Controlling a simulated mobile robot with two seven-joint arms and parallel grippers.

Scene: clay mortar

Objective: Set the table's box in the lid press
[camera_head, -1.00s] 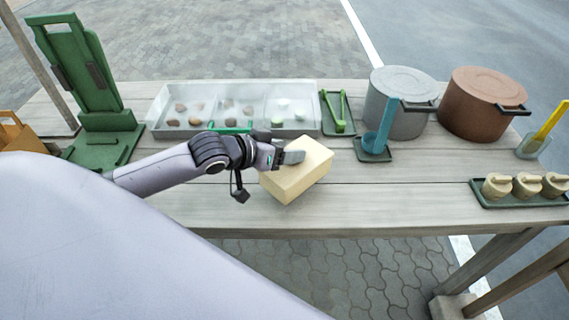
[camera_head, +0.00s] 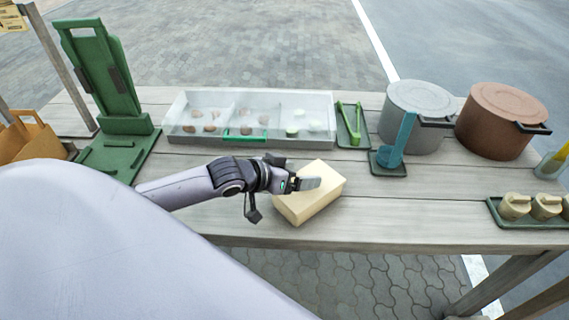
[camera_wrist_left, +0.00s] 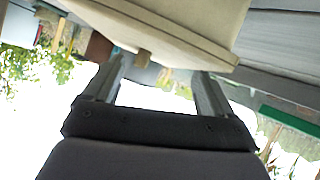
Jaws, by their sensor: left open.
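The cream box (camera_head: 308,206) sits on the table near its front edge, in the middle of the head view. My left gripper (camera_head: 308,184) is at the box, with a grey finger over its top. In the left wrist view the two fingers (camera_wrist_left: 160,75) are spread apart, and the pale box (camera_wrist_left: 190,22) with a small tab fills the top, near the fingertips. I cannot tell whether they touch it. The green lid press (camera_head: 122,125) stands at the table's left, its tall plate upright above a low base. My right gripper is not in view.
A clear-covered tray (camera_head: 250,140) of stones lies behind my gripper. Green tongs (camera_head: 349,122), a blue ladle on a stand (camera_head: 390,158), a grey pot (camera_head: 417,115) and a brown pot (camera_head: 500,120) stand to the right. Bare planks lie right of the box.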

